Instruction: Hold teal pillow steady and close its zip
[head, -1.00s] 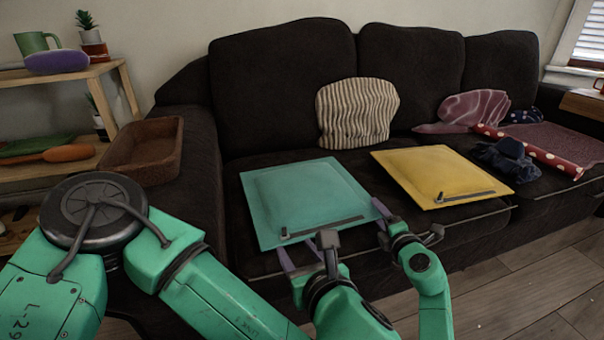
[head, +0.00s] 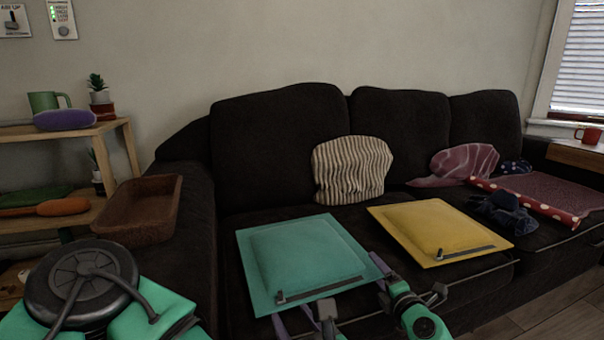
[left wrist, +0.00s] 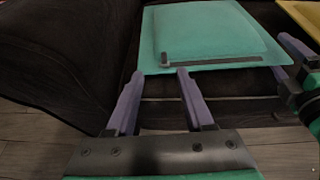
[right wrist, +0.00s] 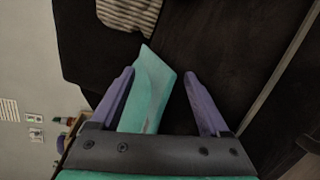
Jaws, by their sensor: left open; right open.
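The teal pillow (head: 305,250) lies flat on the sofa's left seat, near its front edge. A dark zip strip (head: 325,289) runs along its front side, with a small upright pull (head: 281,297) at the left end. My left gripper (head: 293,314) is open and empty at the pillow's front edge. In the left wrist view its fingers (left wrist: 157,78) point at the pillow, short of the zip pull (left wrist: 164,59). My right gripper (head: 382,277) is open at the pillow's right front corner. In the right wrist view the teal pillow (right wrist: 152,85) shows between its spread fingers; contact is unclear.
A yellow pillow (head: 435,227) with a similar strip lies close on the right. A striped cushion (head: 352,168) leans on the backrest. A brown tray (head: 140,212) sits on the left armrest. Dark blue cloth (head: 500,210) and a dotted red roll (head: 520,198) lie farther right.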

